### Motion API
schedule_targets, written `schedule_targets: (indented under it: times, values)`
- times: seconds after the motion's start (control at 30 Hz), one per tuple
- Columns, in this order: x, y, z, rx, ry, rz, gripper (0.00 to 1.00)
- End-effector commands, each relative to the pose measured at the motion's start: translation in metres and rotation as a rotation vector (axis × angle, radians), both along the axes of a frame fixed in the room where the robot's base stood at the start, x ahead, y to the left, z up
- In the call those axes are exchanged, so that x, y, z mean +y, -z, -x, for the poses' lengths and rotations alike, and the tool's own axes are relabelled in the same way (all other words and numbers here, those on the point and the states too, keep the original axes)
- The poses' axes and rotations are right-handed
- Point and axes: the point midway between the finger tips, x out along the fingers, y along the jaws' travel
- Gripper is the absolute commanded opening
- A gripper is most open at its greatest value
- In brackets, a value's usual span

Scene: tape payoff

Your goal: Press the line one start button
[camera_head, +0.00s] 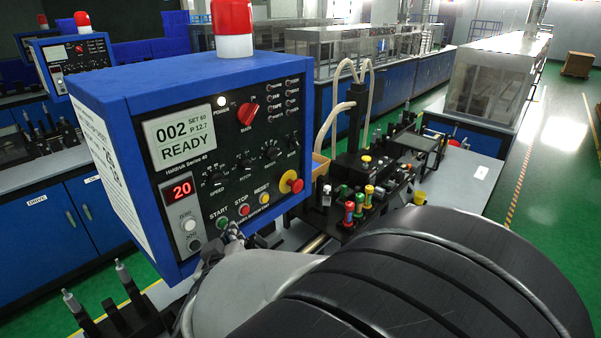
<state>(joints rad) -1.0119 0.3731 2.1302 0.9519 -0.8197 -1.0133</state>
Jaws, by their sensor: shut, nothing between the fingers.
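A blue control box (215,150) with a black front panel stands at centre left. Its green START button (222,222) is at the lower left of the panel, beside a red STOP button (243,210) and a yellow RESET button (264,199). The display (184,141) reads 002, SET 60, P 12.7 and READY. My gripper (234,231) is shut and empty, with its tip just right of and below the START button. I cannot tell if it touches the panel. My arm hides the area below the box.
A red and yellow stop knob (291,182) sits on the panel's right side. A red lamp (232,28) tops the box. A black machine (358,175) with coloured knobs stands to the right. A similar box (75,55) stands at the back left. Green floor is open at far right.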

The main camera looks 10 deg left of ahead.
Motion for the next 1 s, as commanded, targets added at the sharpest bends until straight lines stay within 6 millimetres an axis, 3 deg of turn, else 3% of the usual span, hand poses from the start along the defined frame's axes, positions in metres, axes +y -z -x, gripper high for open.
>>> schedule_targets:
  times: [1.0]
  values:
    - [0.0083, 0.0000, -0.0041, 0.000, 0.000, 0.000, 0.00]
